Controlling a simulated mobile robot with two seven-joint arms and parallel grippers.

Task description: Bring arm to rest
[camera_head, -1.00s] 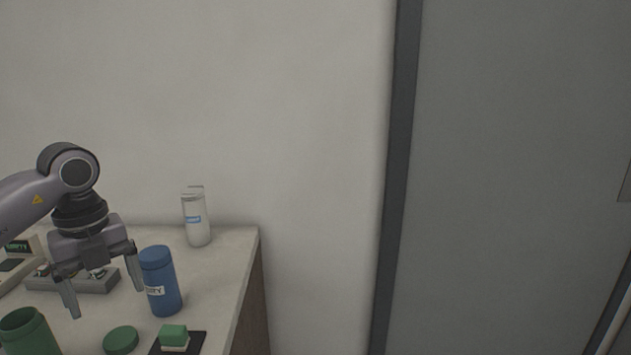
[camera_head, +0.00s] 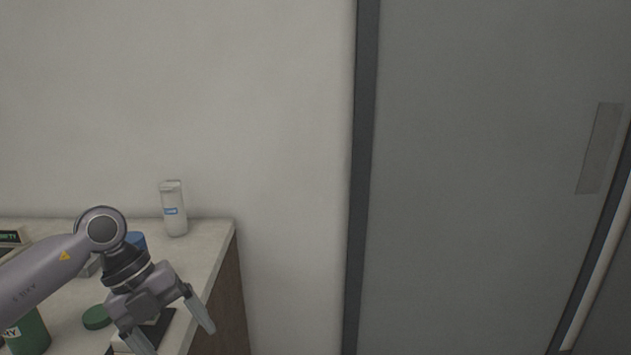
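My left arm comes in from the left over the countertop. Its gripper (camera_head: 176,341) is open with nothing between its fingers, pointing down over the counter's right front edge. It partly hides a dark pad (camera_head: 168,326) with a light block. My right gripper is not in view.
On the counter (camera_head: 205,232) stand a white bottle (camera_head: 174,212), a blue jar (camera_head: 137,241) mostly hidden by my arm, a green jar (camera_head: 32,335) and a green lid (camera_head: 96,317). A grey door (camera_head: 470,180) is at the right. The space right of the counter looks clear.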

